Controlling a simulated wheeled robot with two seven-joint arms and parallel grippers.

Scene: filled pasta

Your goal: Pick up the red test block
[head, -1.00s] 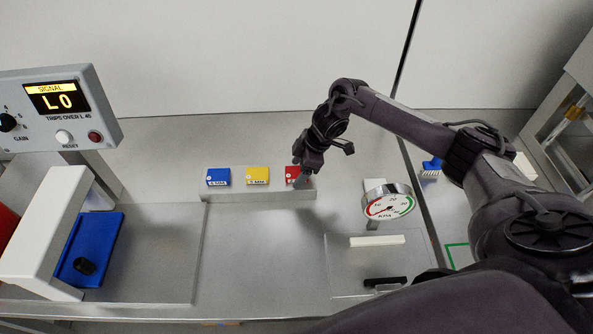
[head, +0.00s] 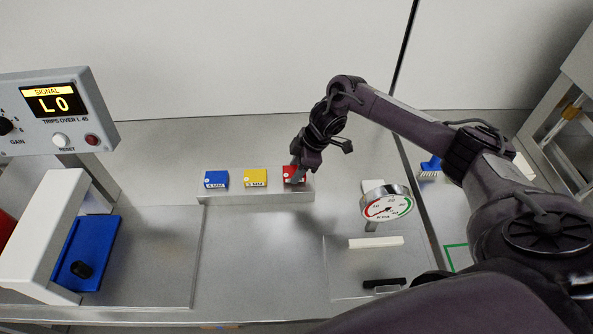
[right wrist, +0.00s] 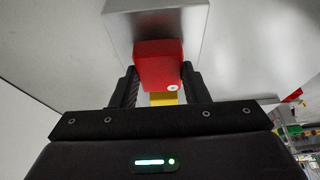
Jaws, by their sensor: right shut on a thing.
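The red test block (head: 291,173) is at the right end of a low metal ledge, partly hidden by my right gripper (head: 297,176) in the head view. In the right wrist view the red block (right wrist: 158,64) sits between the two fingers of my right gripper (right wrist: 160,88). The fingers are shut on it. I cannot tell whether the block is clear of the ledge; it appears at about ledge-top height. My left gripper is not in view.
A yellow block (head: 255,178) and a blue block (head: 216,179) stand to the left on the metal ledge (head: 255,198). A pressure gauge (head: 386,203) stands to the right. A signal box (head: 55,110) and a white arch (head: 42,235) over a blue tray (head: 100,255) are at left.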

